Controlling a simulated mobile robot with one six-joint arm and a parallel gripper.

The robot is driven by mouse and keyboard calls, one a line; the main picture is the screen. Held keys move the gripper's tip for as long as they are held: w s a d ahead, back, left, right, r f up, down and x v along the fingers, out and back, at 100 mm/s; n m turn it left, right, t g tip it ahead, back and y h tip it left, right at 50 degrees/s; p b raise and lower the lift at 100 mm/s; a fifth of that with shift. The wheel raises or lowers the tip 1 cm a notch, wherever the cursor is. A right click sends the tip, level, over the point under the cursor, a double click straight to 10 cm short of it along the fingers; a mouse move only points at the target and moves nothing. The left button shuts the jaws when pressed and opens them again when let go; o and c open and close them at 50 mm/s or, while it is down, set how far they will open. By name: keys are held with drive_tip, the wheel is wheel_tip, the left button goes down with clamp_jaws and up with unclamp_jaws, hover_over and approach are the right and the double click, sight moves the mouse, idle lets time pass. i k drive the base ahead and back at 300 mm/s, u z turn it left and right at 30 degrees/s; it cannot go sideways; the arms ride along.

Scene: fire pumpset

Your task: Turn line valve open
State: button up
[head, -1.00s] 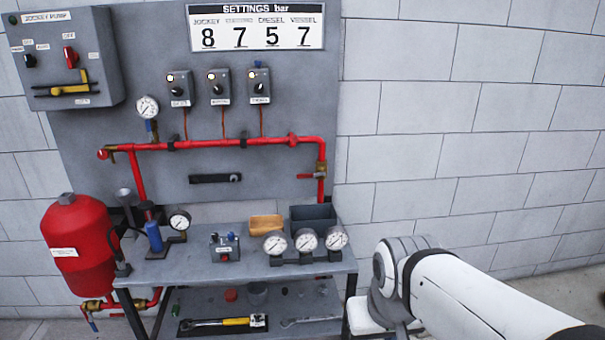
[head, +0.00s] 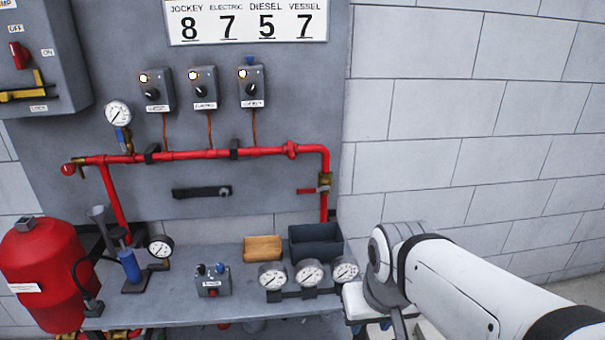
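A brass valve body (head: 325,181) sits on the right-hand vertical drop of the red pipe (head: 222,153). Its red lever (head: 307,191) points left, level, across the upright pipe. This looks like the line valve, though I see no label on it. Another brass fitting (head: 69,169) is at the pipe's left end, and a blue-handled one (head: 124,140) is under the upper gauge. My white arm reaches in from the lower right, well right of the valve and apart from it. My gripper is not in view.
A grey bench (head: 190,301) below holds gauges (head: 309,274), a dark bin (head: 316,242), a wooden tray (head: 263,247) and a blue hand pump (head: 130,267). A red tank (head: 40,275) stands left. A grey panel (head: 265,187) backs the pipe. The block wall (head: 450,130) at right is clear.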

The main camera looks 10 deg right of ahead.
sight(308, 190)
drive_tip(key=z, duration=0.45)
drive_tip(key=i, duration=0.2)
drive_tip(key=z, duration=1.5)
drive_tip(key=k, duration=1.05)
drive_tip(key=u, duration=1.9)
drive_tip(key=i, duration=1)
drive_tip(key=z, duration=0.05)
